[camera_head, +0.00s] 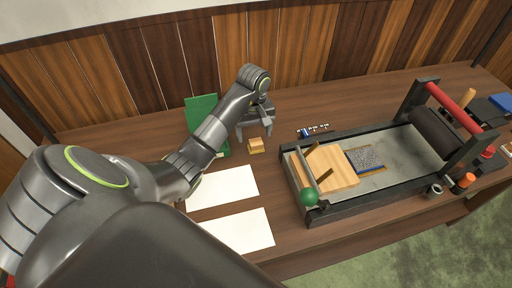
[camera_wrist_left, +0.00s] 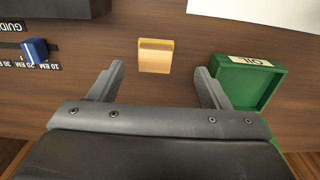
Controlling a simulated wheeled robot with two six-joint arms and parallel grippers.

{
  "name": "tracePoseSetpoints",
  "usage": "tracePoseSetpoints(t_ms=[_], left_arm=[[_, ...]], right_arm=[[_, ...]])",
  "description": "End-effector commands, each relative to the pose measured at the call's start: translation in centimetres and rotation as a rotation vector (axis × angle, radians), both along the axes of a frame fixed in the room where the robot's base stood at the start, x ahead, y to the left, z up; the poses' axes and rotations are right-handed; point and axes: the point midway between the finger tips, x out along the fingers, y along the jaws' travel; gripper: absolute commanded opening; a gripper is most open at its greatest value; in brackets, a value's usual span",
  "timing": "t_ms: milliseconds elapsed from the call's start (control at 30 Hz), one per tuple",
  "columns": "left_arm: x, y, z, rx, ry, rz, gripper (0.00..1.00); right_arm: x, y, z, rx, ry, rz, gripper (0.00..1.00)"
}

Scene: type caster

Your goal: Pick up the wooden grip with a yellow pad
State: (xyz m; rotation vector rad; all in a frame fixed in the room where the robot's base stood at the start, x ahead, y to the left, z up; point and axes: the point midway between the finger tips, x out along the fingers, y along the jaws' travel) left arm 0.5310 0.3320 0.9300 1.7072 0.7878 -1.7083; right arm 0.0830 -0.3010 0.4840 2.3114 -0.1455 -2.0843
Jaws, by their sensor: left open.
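The wooden grip (camera_head: 256,146) is a small light-wood block on the brown table, just in front of my left gripper in the head view. In the left wrist view the wooden grip (camera_wrist_left: 155,57) shows a yellow edge along its upper side, likely the pad. My left gripper (camera_head: 256,133) is open, with its fingers pointing down at the table. In the left wrist view the left gripper (camera_wrist_left: 160,80) has its two fingers wide apart, the block lying ahead of and between them, untouched. My right gripper is not seen.
A green box (camera_wrist_left: 245,80) labelled OIL lies beside the right finger in the wrist view. A gauge strip with a blue slider (camera_wrist_left: 37,50) is at left. White sheets (camera_head: 224,187) and a framed press bed (camera_head: 345,203) with a red-handled roller flank the grip.

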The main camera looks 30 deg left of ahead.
Motion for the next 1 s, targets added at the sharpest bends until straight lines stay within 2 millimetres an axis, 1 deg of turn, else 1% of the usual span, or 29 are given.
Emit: tracePoseSetpoints(t_ms=[200,233,300,400,500,733,767,1000], left_arm=[[0.4,-0.1,-2.1,-0.001,0.001,0.000,0.71],[0.4,-0.2,-1.9,-0.002,0.003,0.000,0.71],[0.5,-0.3,-2.6,-0.003,0.005,0.001,0.71],[0.6,-0.3,-4.1,-0.002,0.004,0.001,0.71],[0.6,-0.2,-4.9,-0.001,0.002,0.001,0.71],[0.6,-0.2,-5.2,0.000,0.000,0.000,0.71],[0.6,-0.2,-5.2,0.000,0.000,0.000,0.70],[0.6,-0.2,-5.2,0.000,0.000,0.000,0.38]], right_arm=[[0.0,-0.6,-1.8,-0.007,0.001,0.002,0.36],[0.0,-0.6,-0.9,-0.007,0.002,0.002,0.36],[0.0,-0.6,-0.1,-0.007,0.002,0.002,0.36],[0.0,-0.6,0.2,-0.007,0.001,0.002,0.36],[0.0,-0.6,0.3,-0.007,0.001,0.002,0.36],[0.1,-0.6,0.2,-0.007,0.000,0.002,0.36],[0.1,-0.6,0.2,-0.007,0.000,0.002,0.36],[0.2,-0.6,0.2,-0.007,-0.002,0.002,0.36]])
